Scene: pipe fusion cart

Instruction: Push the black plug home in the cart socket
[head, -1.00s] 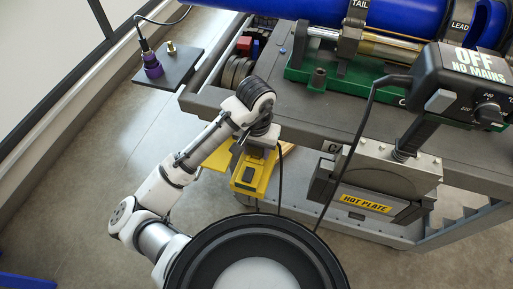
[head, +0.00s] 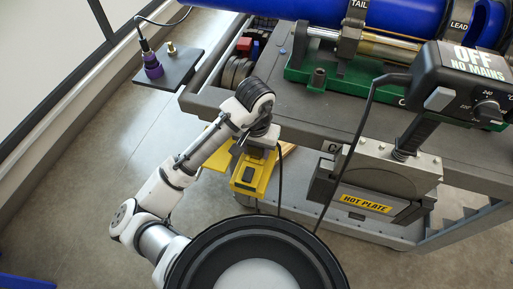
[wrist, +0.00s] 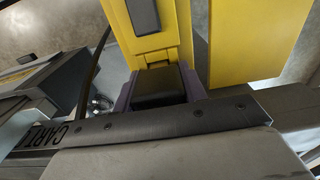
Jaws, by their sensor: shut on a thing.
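The black plug (wrist: 160,88) sits between the purple fingers of my gripper (wrist: 157,80) in the wrist view. My gripper is shut on it. The plug's front end meets the near end of the yellow cart socket (wrist: 152,50), which has a dark flap on top. How deep the plug sits cannot be told. In the head view the yellow socket (head: 246,181) is at the cart's near side, below the deck edge. My gripper (head: 262,136) is right above its upper end, and my wrist partly hides the plug there.
The cart deck (head: 310,112) overhangs close beside my wrist. A hot plate (head: 365,200) hangs to the right, with a black cable running down near the socket. A small grey shelf (head: 176,68) with a purple connector is at upper left.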

